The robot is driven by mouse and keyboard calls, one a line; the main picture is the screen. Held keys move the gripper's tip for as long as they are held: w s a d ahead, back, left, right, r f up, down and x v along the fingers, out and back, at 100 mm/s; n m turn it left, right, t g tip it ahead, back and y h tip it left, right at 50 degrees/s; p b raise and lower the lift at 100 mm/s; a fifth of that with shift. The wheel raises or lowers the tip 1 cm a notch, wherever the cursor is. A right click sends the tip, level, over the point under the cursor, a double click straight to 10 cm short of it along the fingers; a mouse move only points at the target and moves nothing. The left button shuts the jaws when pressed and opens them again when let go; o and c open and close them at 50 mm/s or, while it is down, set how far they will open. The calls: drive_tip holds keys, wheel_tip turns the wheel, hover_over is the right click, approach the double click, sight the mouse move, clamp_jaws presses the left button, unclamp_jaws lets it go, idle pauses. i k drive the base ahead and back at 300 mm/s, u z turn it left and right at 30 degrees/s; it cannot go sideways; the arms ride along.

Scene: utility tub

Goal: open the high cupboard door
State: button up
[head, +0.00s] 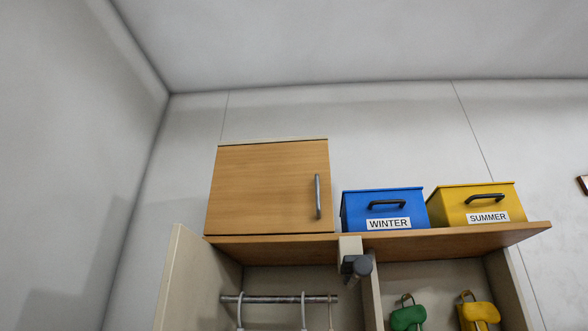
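The high cupboard (266,192) stands on top of the wooden shelf, at the left in the head view. Its wood-coloured door (262,188) is shut and sits flush with the cupboard front. A grey upright bar handle (318,197) is on the door's right side. My gripper is not in view, so I cannot see its fingers or whether it holds anything. No gripper fingers show at the handle.
A blue WINTER box (371,210) and a yellow SUMMER box (455,207) stand right of the cupboard on the shelf (450,236). Below are a hanging rail (270,299), a green bag (408,318) and a yellow bag (482,312). Free space lies left of the cupboard.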

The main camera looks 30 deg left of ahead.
sight(284, 189)
drive_tip(key=k, duration=0.8)
drive_tip(key=u, duration=0.95)
drive_tip(key=i, duration=0.45)
